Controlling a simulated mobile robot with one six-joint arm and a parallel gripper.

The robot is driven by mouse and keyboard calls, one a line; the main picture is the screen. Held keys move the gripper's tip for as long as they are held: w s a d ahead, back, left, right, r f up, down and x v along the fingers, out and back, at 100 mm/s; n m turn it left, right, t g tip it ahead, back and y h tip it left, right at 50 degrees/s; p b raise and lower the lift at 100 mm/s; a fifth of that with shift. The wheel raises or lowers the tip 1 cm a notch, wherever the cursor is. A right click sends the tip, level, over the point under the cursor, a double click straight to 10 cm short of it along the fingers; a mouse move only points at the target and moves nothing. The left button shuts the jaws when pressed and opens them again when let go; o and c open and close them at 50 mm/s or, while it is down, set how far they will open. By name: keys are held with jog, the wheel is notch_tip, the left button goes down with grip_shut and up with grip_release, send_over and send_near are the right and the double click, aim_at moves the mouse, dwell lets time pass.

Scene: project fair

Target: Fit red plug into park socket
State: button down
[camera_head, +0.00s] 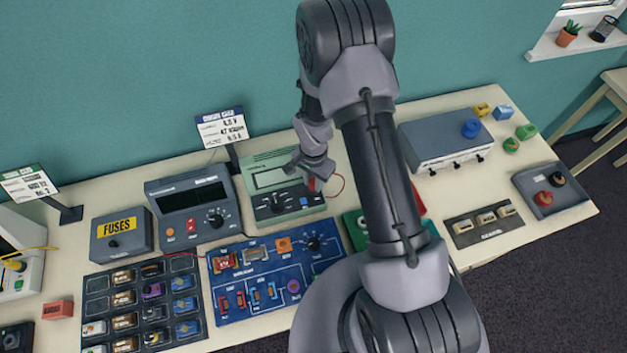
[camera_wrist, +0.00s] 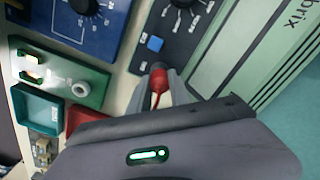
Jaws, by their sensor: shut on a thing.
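My gripper (camera_wrist: 159,70) is shut on the red plug (camera_wrist: 157,79), which shows between the fingers in the wrist view. In the head view the red plug (camera_head: 311,184) is a small red spot below my gripper, at the right part of the green meter (camera_head: 258,160). A red lead curves off to the right of it. The wrist view shows the meter's dark panel (camera_wrist: 170,42) with a blue button just beyond the fingertips. I cannot make out the park socket; the fingers and plug may hide it. Whether the plug touches the panel cannot be told.
A blue circuit board (camera_head: 235,318) lies in front of the meter. A grey multimeter (camera_head: 196,238) stands to the left. A green board (camera_wrist: 62,75) and an open teal box (camera_wrist: 38,108) lie near my gripper. A grey-blue supply box (camera_head: 440,145) stands to the right.

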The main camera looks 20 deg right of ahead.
jog(key=shift+f+b, duration=0.3)
jog(key=shift+f, duration=0.05)
jog(key=c, duration=1.1)
grip_release()
jog(key=o, duration=0.5)
jog(key=shift+c, duration=0.2)
jog(key=shift+r+p, duration=2.2)
jog(key=shift+r, duration=1.9)
jog(key=shift+f, duration=0.1)
